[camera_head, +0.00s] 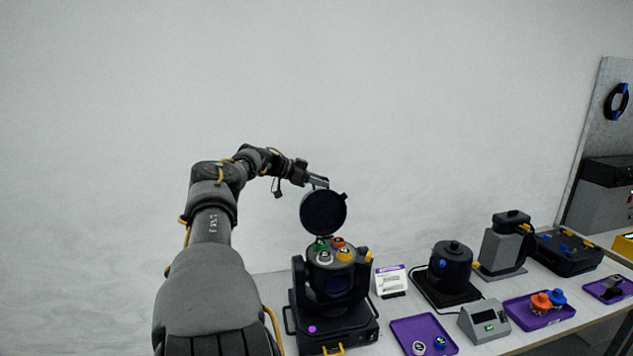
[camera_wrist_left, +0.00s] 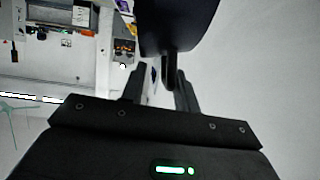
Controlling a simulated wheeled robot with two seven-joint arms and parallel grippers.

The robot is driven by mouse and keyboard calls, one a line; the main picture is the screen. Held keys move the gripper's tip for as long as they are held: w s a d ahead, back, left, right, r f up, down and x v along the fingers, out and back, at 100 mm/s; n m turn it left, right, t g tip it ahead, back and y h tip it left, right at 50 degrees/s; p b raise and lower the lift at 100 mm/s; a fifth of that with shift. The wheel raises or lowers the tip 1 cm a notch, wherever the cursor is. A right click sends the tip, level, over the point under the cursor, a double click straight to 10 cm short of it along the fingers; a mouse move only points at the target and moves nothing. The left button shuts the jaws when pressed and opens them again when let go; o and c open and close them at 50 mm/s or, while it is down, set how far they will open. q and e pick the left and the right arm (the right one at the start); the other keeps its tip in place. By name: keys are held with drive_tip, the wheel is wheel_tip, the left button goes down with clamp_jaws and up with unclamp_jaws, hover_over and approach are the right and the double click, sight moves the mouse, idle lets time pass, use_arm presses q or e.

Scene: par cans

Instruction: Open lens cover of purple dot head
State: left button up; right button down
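The moving head (camera_head: 335,285) with a purple dot (camera_head: 312,328) on its base stands on the table in the head view. Its round dark lens cover (camera_head: 324,213) is raised upright, baring green, orange, white and yellow pieces (camera_head: 343,254) on top. My left gripper (camera_head: 322,184) is at the upper edge of the cover. In the left wrist view the cover (camera_wrist_left: 178,22) hangs in front of my left gripper (camera_wrist_left: 160,82). Its fingers are apart, and the cover's narrow tab (camera_wrist_left: 169,72) shows between them, closer to the right finger. My right gripper is out of view.
Right of the head are a white sign card (camera_head: 391,280), a dark canister (camera_head: 451,265), a grey-black device (camera_head: 504,243) and a dark case (camera_head: 567,252). Purple trays (camera_head: 410,325) and a grey meter box (camera_head: 484,320) lie in front. The space above is clear.

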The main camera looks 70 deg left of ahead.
use_arm(q)
drive_tip(key=shift+s+r, duration=0.2)
drive_tip(key=shift+r, duration=0.05)
drive_tip(key=shift+v, duration=1.05)
drive_tip(key=b+v, duration=0.4)
drive_tip(key=v, duration=0.4)
drive_tip(key=shift+f, duration=0.25)
drive_tip(key=shift+a, duration=0.1)
